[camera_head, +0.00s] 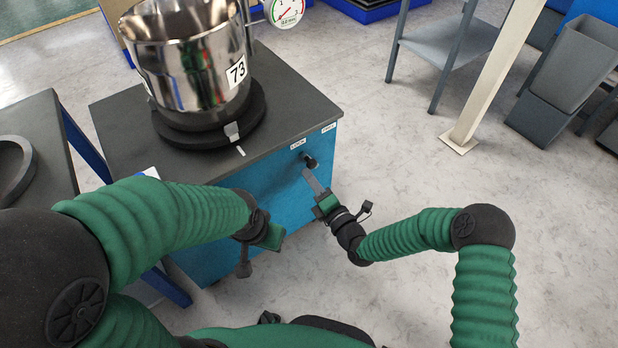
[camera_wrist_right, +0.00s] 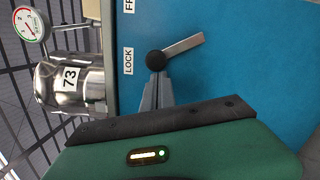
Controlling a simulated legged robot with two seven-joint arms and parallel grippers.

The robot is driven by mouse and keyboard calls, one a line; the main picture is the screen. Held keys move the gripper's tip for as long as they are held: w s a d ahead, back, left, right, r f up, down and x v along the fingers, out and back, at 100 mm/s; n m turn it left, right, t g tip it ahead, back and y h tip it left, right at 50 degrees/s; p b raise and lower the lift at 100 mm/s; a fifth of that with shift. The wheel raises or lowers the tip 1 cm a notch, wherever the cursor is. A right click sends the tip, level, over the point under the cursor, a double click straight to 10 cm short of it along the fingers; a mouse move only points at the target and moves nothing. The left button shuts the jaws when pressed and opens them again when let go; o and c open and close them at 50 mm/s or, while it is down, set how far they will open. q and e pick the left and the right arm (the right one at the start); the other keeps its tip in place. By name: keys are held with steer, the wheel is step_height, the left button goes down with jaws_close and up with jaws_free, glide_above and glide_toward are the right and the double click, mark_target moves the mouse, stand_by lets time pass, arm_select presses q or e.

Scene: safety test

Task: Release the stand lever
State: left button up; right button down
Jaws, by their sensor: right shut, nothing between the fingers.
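The stand lever (camera_wrist_right: 183,46) is a flat grey bar on a round black knob (camera_wrist_right: 155,61), set on the blue cabinet side. In the right wrist view the bar points right and slightly up from the knob, beside a LOCK label (camera_wrist_right: 128,61). The knob also shows in the head view (camera_head: 311,162). My right gripper (camera_wrist_right: 156,92) is shut and empty, its fingertips right by the knob; I cannot tell whether they touch. It also shows in the head view (camera_head: 313,181). My left gripper (camera_head: 270,237) is in front of the cabinet, its fingers hidden.
A shiny metal pot (camera_head: 190,65) marked 73 stands on a black round base on the cabinet's dark top (camera_head: 290,85). A pressure gauge (camera_head: 285,10) is behind it. Another dark table (camera_head: 40,125) is at the left. The floor right of the cabinet is clear up to a post (camera_head: 490,80).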

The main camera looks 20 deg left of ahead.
steer(key=shift+w+r, duration=0.1)
steer(key=shift+r, duration=0.05)
steer(key=shift+w+d+r+m+p, duration=0.2)
steer(key=shift+r+m+p, duration=0.15)
steer(key=shift+m+p, duration=0.2)
steer(key=shift+w+d+r+m+p, duration=0.2)
steer(key=shift+r+m+p, duration=0.15)
steer(key=shift+m, duration=0.2)
steer(key=w+d+r+m+g+p, duration=0.1)
steer(key=w+d+m, duration=0.3)
steer(key=m, duration=0.4)
steer(key=shift+w+d+m+p, duration=0.15)
steer(key=shift+w+m+p, duration=0.25)
steer(key=shift+w+p, duration=0.45)
steer(key=shift+d+h, duration=0.1)
steer(key=shift+h, duration=0.2)
steer(key=shift+r, duration=0.1)
